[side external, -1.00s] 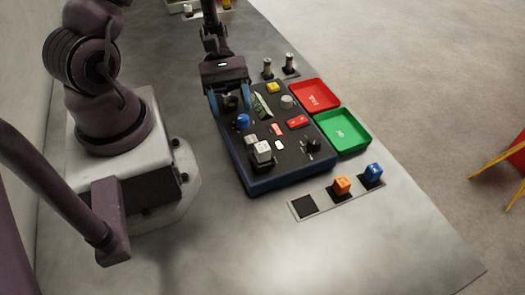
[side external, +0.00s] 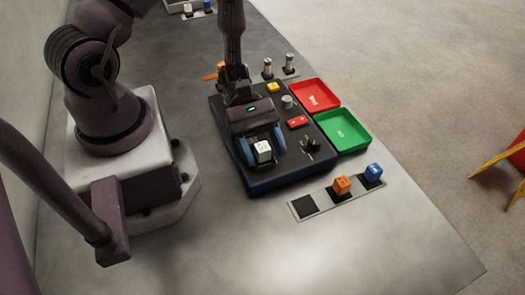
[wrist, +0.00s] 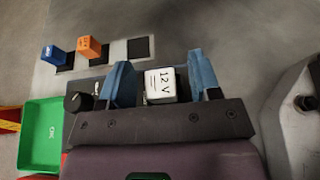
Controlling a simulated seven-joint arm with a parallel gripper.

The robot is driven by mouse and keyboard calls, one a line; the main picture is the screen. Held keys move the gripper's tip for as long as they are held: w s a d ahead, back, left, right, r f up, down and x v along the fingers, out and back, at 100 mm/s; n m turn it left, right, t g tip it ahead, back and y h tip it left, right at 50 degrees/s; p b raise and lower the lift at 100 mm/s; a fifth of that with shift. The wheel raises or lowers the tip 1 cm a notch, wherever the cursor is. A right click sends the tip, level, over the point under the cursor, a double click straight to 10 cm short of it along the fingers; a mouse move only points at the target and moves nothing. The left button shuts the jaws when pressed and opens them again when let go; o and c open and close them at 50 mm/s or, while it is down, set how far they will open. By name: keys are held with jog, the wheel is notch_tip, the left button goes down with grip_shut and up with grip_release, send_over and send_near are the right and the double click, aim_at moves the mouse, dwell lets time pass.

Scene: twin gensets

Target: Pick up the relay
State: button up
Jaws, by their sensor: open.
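The relay, a white cube marked "12 V" (side external: 263,148), sits on the near part of the dark control panel (side external: 262,184). In the wrist view the relay (wrist: 160,85) shows its marked top between the blue fingers. My gripper (side external: 262,152) is open, with one finger on each side of the relay.
A black knob (side external: 311,144) and a red part (side external: 298,122) are close by on the panel. A red tray (side external: 315,95) and a green tray (side external: 343,131) lie to its right. In front, a slotted strip (side external: 321,202) holds an orange cube (side external: 341,184) and a blue cube (side external: 373,172).

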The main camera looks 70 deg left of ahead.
jog(key=shift+x, duration=0.85)
jog(key=shift+c, duration=0.4)
jog(key=c, duration=0.9)
jog(key=shift+r, duration=0.1)
